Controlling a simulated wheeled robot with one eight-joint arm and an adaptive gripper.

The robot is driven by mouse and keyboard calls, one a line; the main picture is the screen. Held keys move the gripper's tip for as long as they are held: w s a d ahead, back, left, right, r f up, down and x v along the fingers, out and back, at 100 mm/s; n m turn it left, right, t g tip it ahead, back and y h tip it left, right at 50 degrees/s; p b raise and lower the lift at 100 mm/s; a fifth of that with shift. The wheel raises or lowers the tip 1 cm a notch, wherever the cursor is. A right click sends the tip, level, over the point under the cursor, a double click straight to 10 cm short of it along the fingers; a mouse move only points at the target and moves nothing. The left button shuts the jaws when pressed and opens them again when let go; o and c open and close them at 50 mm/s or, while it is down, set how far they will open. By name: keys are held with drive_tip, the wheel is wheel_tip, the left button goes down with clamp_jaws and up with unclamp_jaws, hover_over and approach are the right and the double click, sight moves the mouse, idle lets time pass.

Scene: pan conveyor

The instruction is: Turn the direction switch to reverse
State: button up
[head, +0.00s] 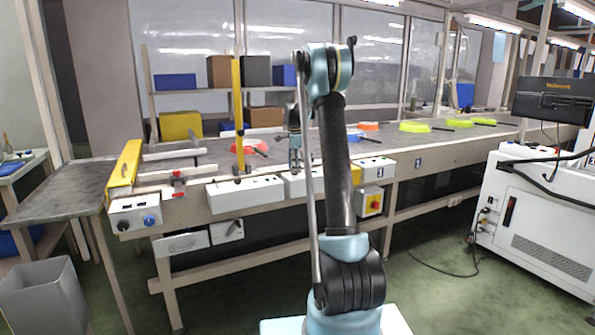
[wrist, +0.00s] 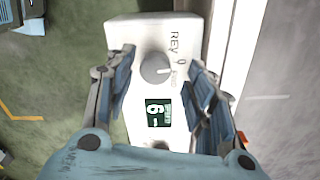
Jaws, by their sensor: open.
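The direction switch (wrist: 154,68) is a round grey knob on a white control box (wrist: 139,33). Beside it the printed labels read REV, 0 and, fainter, what looks like FWD. Its pale pointer mark faces right and slightly down, seemingly toward the FWD label; this is too small to be sure. My gripper (wrist: 160,70) is open, with one blue finger on each side of the knob and nothing between them but the view of the knob. In the head view my gripper (head: 295,152) hangs over the conveyor's front edge, above a white box (head: 300,184); the knob is hidden there.
A small green display (wrist: 158,112) sits below the knob on the box. A yellow post (head: 238,115) stands left of my gripper. Colored pans, one red (head: 248,146), lie on the conveyor.

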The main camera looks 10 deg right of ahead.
drive_tip(key=shift+f, duration=0.6)
drive_tip(key=c, duration=1.1)
drive_tip(key=shift+o, duration=0.6)
drive_tip(key=shift+w, duration=0.1)
drive_tip(key=o, duration=1)
